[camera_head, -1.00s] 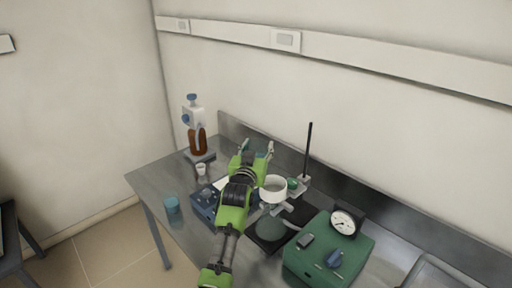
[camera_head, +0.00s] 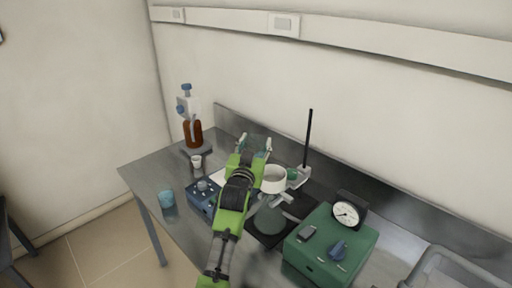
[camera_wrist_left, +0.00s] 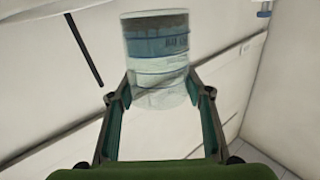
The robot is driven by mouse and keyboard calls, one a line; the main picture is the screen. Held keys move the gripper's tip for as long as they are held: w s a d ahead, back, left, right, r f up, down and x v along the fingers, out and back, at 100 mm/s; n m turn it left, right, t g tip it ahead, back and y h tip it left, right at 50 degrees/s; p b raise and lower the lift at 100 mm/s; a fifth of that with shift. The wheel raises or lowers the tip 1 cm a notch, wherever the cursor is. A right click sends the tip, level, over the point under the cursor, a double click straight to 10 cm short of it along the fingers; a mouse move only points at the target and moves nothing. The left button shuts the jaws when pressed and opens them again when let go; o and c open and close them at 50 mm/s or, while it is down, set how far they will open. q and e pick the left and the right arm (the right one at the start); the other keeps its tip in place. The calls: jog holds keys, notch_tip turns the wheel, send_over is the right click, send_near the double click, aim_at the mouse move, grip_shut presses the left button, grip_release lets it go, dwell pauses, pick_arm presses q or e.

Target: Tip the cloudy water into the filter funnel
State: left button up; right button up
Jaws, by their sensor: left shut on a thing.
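My left gripper (camera_head: 254,146) reaches over the bench from the front, its fingers pointing to the back wall. In the left wrist view the gripper (camera_wrist_left: 160,100) is shut on a clear beaker (camera_wrist_left: 157,60) with printed markings. The beaker holds pale, cloudy water with a grey-blue band above it. In the head view the beaker is mostly hidden behind the gripper. The white filter funnel (camera_head: 275,186) sits on a glass flask (camera_head: 268,220), just right of my left wrist and nearer than the fingertips. My right gripper is not in view.
A black-rod stand (camera_head: 307,140) rises right of the funnel. A green pump box with a gauge (camera_head: 330,250) is at the right. A blue control box (camera_head: 203,196), a white cup (camera_head: 196,161), a blue cup (camera_head: 166,198) and a brown bottle (camera_head: 192,134) stand to the left.

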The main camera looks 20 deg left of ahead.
pick_arm(q)
jog(key=shift+s+d+r+m+b, duration=0.1)
jog(key=shift+s+r+m+b, duration=0.05)
jog(key=shift+r+m+b, duration=0.15)
dwell(0.6)
jog(key=shift+f+t, duration=0.15)
jog(key=shift+t, duration=0.15)
jog(key=shift+m+b, duration=0.4)
jog(key=shift+b, duration=0.2)
dwell(0.4)
jog(key=shift+m+t+b, duration=0.4)
jog(key=shift+b, duration=0.15)
jog(key=shift+m+b, duration=0.4)
jog(key=shift+b, duration=0.1)
dwell(0.7)
